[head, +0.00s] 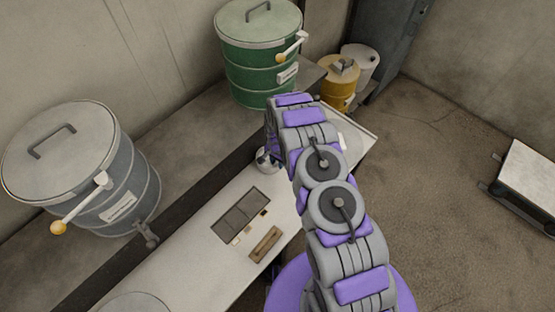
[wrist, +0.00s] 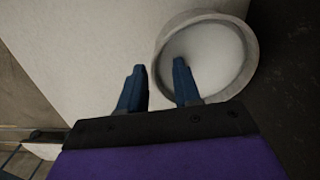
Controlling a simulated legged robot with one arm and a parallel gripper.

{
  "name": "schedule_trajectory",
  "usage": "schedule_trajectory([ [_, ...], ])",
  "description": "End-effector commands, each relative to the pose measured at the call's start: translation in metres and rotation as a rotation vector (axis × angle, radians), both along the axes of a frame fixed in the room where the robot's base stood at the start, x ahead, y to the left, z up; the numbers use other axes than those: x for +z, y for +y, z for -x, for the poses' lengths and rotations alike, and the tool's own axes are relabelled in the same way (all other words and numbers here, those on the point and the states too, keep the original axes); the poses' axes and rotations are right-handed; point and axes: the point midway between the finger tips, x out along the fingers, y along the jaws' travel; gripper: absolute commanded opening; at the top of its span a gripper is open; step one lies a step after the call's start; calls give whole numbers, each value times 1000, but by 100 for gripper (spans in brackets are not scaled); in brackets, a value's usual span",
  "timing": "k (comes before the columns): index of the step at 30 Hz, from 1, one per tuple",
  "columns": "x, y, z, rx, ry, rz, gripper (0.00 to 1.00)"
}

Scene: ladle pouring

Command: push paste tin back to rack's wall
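A round open vessel with a thick grey rim and a pale inside (wrist: 212,50) fills the upper right of the wrist view; it may be the paste tin, but no label shows. My gripper (wrist: 158,78) is open, with two dark blue fingers apart. The right finger overlaps the vessel's near left rim; I cannot tell whether it touches. The left finger is over the pale surface beside it. In the head view a small pale round vessel (head: 264,160) stands at the bench's back edge, partly hidden by my arm. The rack's wall cannot be made out.
A pale bench (head: 190,262) carries a dark two-part tray (head: 240,214) and a brown wooden piece (head: 265,243). Behind stand a grey drum (head: 120,195) and a green drum (head: 250,65), both with handled lids. A yellow can (head: 339,82) stands at the back. The right floor is mostly clear.

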Motion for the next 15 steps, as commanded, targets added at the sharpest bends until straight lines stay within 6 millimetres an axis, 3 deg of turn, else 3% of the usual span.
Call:
schedule_trajectory([
  [5, 1, -1, 0, 0, -1, -1, 33],
  [15, 1, 0, 0, 0, -1, -1, 1],
])
